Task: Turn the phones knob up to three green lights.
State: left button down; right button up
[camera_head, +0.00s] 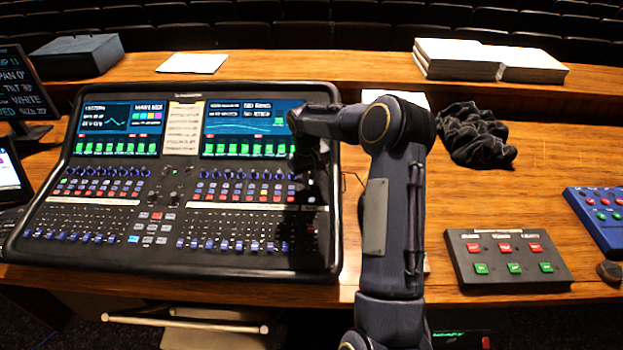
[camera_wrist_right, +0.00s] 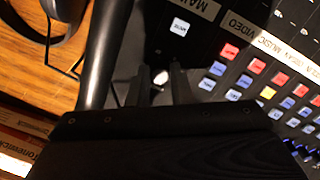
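The mixing desk (camera_head: 330,240) stands on the wooden table in the head view. My right gripper (camera_head: 306,168) points down over its right edge, and my dark wrist hides the panel there. In the right wrist view the two dark fingers of this gripper (camera_wrist_right: 160,74) stand apart with a gap between them. A small pale round spot (camera_wrist_right: 158,73) shows in that gap. I cannot tell whether it is the phones knob or whether a finger touches it. I cannot make out the phones label or its row of lights. My left gripper is out of view.
A black box with red and green buttons (camera_head: 508,259) and a blue button box (camera_head: 603,215) stand on the right. A crumpled black cloth (camera_head: 474,134) lies behind them. Paper stacks (camera_head: 488,60) stand on the back ledge. A screen (camera_head: 22,85) stands at the left.

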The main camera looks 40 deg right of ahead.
grip_shut()
jog(key=shift+m, duration=0.3)
jog(key=shift+m+b, duration=0.85)
jog(key=shift+m, duration=0.05)
jog(key=m+b, duration=0.1)
jog(key=m, duration=0.1)
jog(key=shift+d+m, duration=0.1)
jog(key=shift+m, duration=0.2)
jog(key=m, duration=0.3)
jog(key=shift+m+y+b, duration=0.3)
jog(key=shift+y+b, duration=0.1)
jog(key=shift+m, duration=1.5)
jog(key=o, duration=0.8)
grip_release()
